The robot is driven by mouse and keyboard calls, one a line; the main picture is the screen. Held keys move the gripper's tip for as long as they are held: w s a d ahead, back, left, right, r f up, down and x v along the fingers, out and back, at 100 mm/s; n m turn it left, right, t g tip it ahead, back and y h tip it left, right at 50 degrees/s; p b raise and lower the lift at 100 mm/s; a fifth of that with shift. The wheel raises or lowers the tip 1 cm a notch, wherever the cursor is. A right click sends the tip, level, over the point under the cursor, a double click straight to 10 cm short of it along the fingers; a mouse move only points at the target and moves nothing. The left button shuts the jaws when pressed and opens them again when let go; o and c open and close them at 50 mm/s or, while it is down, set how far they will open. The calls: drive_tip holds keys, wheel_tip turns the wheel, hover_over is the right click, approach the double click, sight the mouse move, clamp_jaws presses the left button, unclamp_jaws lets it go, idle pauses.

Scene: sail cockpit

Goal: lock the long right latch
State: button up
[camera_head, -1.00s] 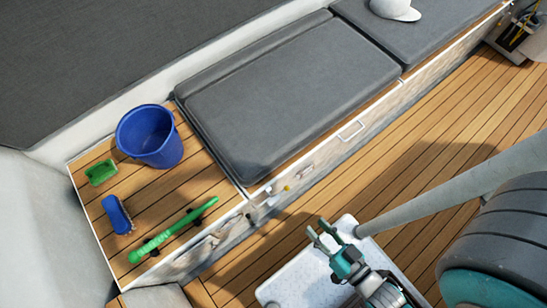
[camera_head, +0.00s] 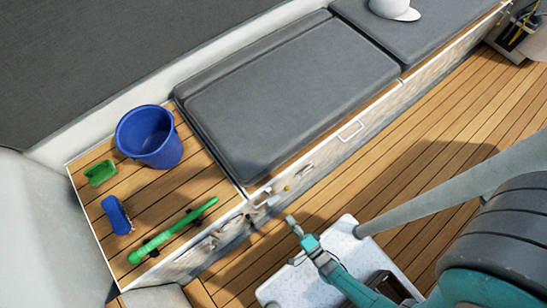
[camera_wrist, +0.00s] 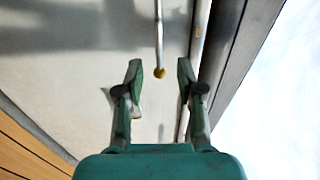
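A thin metal lever with a yellow knob (camera_wrist: 160,72), which looks like the long latch, runs up out of the top of the wrist view. In the head view a small yellow knob (camera_head: 287,188) shows on the bench's front face, near the cushion's front corner. My gripper (camera_wrist: 160,82) is open, with one finger on each side of the knob end in the wrist view. I cannot tell how far beyond the fingertips the knob lies. In the head view my gripper (camera_head: 291,219) is in front of the bench face, below the knob. No contact is visible.
The bench top (camera_head: 185,190) holds a blue bucket (camera_head: 150,137), a green scoop-like item (camera_head: 100,173), a blue brush (camera_head: 117,215) and a green handle (camera_head: 172,233). A grey cushion (camera_head: 290,95) lies beside them. Wooden floor (camera_head: 440,150) is open at right.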

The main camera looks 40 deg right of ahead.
sight(273, 200)
drive_tip(key=w, duration=1.1)
drive_tip(key=shift+f, duration=0.1)
clamp_jaws()
